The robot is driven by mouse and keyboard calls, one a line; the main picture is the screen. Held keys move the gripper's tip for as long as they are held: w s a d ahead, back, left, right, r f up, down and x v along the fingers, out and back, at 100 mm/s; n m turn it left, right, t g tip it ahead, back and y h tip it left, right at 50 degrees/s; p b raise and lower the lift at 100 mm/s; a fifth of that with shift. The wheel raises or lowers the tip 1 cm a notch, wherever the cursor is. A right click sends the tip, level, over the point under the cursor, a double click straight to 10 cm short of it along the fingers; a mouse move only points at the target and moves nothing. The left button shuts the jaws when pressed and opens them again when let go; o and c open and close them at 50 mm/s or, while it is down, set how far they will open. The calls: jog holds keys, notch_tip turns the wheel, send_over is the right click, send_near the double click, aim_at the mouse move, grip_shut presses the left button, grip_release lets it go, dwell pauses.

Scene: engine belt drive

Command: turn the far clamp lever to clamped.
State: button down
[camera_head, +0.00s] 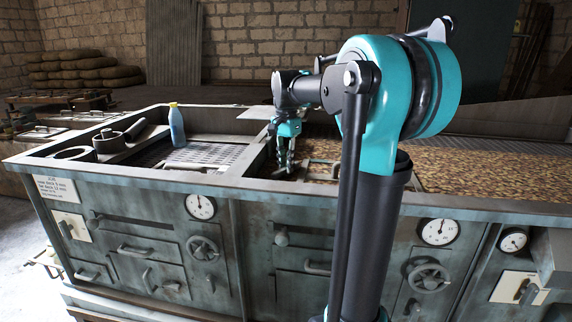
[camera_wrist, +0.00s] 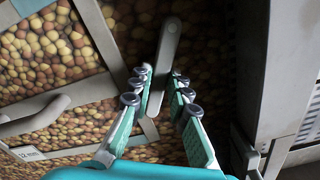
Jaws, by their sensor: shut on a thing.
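In the wrist view, a flat grey lever with a rounded end (camera_wrist: 167,48) stands between the fingers of my gripper (camera_wrist: 161,84). I take it as the far clamp lever. The two rows of finger pads are shut on it, and its rounded end sticks out beyond the fingertips. In the head view, my gripper (camera_head: 286,160) points down into the bin near the middle divider. The lever is too small and too hidden there to make out. I cannot tell from these frames how far it is turned.
A framed screen (camera_wrist: 82,10) with a grey handle (camera_wrist: 36,117) lies left of the lever in the wrist view, over round brown lumps. A metal wall (camera_wrist: 262,60) rises close on the right. In the head view, a blue bottle (camera_head: 177,127) stands on the left-hand tray.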

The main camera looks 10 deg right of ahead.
jog(key=m, duration=1.1)
jog(key=shift+m, duration=0.4)
dwell(0.3)
jog(key=c, duration=1.4)
grip_release()
jog(key=shift+c, duration=0.2)
notch_tip(320, 180, up, 12)
